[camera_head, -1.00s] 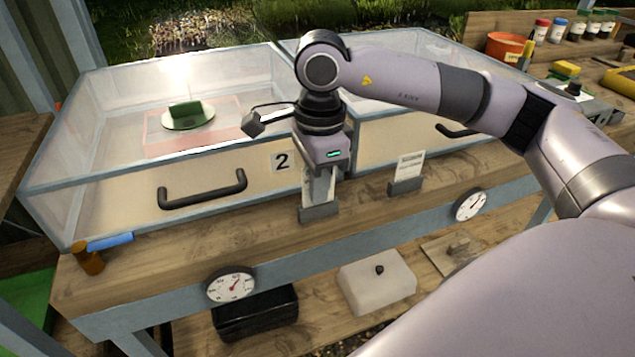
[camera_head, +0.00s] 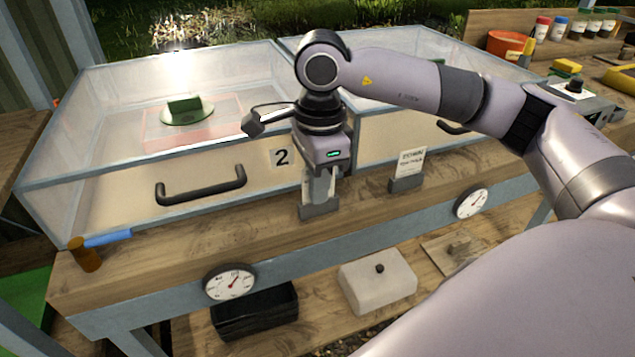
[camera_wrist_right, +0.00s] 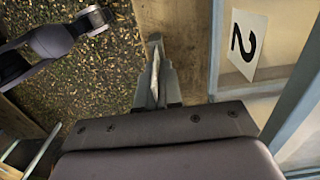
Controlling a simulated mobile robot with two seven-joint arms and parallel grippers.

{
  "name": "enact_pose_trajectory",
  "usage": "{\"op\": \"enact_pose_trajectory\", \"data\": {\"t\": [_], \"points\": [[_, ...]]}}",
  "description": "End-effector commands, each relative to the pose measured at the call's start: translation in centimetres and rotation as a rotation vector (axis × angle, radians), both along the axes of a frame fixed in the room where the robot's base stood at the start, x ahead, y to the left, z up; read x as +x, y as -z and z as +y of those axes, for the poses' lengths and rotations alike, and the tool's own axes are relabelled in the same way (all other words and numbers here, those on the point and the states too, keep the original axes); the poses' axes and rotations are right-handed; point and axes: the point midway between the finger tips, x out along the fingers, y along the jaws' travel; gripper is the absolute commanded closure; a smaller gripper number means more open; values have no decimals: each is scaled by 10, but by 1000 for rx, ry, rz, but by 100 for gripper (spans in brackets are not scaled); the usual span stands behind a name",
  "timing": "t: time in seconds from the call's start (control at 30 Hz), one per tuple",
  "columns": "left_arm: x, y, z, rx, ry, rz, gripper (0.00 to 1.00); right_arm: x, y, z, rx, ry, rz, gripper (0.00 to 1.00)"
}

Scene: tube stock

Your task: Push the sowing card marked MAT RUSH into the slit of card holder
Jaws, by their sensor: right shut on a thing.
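My right gripper (camera_head: 319,198) points down at the front of the bench, its fingers closed on a thin pale card. The card (camera_wrist_right: 154,76) shows edge-on between the fingers in the right wrist view, where the gripper (camera_wrist_right: 156,92) also shows. Its writing cannot be read. A grey card holder (camera_head: 319,210) stands on the bench directly under the fingertips. The fingers hide the card's lower edge, so I cannot tell how deep it sits in the slit.
A second holder (camera_head: 405,184) with an upright printed card (camera_head: 410,163) stands to the right. Close behind is the glazed frame with a number 2 plate (camera_head: 282,157) and a black handle (camera_head: 201,186). A dial (camera_head: 230,284) is on the bench's front edge.

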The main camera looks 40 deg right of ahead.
Motion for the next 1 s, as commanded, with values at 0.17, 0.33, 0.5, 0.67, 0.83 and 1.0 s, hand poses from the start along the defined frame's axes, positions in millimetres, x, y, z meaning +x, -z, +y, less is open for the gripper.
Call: {"op": "enact_pose_trajectory", "data": {"t": [0.17, 0.33, 0.5, 0.67, 0.83, 1.0], "points": [[0, 0, 0, 0, 1, 1, 100, 0, 0, 0, 0, 0, 0, 100], [-1, 2, 0, 1, 1, 2, 100, 0, 2, 0, 0, 0, 0, 100], [0, 6, 0, 0, 1, 1, 100, 0, 6, 0, 0, 0, 0, 100], [0, 4, 0, -1, 1, 0, 100, 0, 5, 0, -1, -1, 2, 65], [0, 4, 0, -1, 1, 0, 100, 0, 5, 0, 0, -1, 1, 65], [0, 4, 0, -1, 1, 0, 100, 0, 5, 0, 0, 0, 1, 10]]}}
